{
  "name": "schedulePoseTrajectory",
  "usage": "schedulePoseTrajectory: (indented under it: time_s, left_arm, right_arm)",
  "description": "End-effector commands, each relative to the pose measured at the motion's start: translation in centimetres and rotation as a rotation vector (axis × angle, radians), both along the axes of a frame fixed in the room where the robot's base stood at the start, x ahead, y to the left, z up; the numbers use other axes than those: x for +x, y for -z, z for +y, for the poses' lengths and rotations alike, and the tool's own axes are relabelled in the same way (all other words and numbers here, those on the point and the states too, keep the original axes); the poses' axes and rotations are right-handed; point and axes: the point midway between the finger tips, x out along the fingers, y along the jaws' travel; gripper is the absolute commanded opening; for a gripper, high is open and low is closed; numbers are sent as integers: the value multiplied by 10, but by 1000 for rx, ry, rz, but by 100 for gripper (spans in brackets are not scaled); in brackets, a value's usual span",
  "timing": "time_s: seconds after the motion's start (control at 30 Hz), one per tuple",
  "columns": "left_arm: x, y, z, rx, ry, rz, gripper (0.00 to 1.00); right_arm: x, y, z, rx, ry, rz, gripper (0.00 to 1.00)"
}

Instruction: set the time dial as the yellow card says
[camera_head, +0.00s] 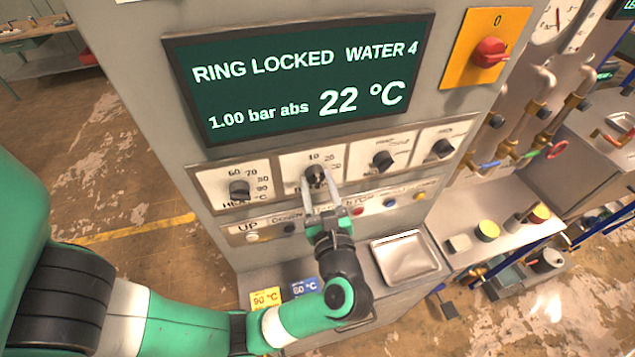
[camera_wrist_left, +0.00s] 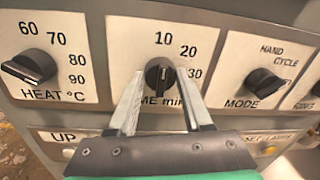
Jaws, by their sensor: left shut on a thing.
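The time dial (camera_head: 316,175) is a black knob on a white plate, marked 10, 20 and 30; it also shows in the left wrist view (camera_wrist_left: 159,74). Its pale mark points roughly up, near the 10. My left gripper (camera_head: 318,190) is shut on the time dial, one finger at each side of the knob in the left wrist view (camera_wrist_left: 160,88). The yellow card (camera_head: 265,298) lies on the ledge below the panel and reads 90 °C; any time on it is too small or hidden. My right gripper is not in view.
The heat dial (camera_head: 239,189) is left of the time dial, the mode dial (camera_head: 382,160) right. A blue card (camera_head: 304,288) lies beside the yellow one. A metal tray (camera_head: 405,256) sits on the right. The screen (camera_head: 300,80) reads RING LOCKED, WATER 4, 22 °C.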

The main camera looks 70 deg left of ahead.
Motion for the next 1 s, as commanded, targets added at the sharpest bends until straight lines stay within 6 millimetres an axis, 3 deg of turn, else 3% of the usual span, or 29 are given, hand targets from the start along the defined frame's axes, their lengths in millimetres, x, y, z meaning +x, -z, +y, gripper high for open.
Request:
schedulePoseTrajectory:
  time_s: [0.27, 1.0]
  left_arm:
    - [0, -2, 0, 8, 0, 116, 0]
    - [1, -4, 0, 44, -1, 673, 0]
  right_arm:
    - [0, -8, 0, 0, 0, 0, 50]
    - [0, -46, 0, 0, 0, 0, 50]
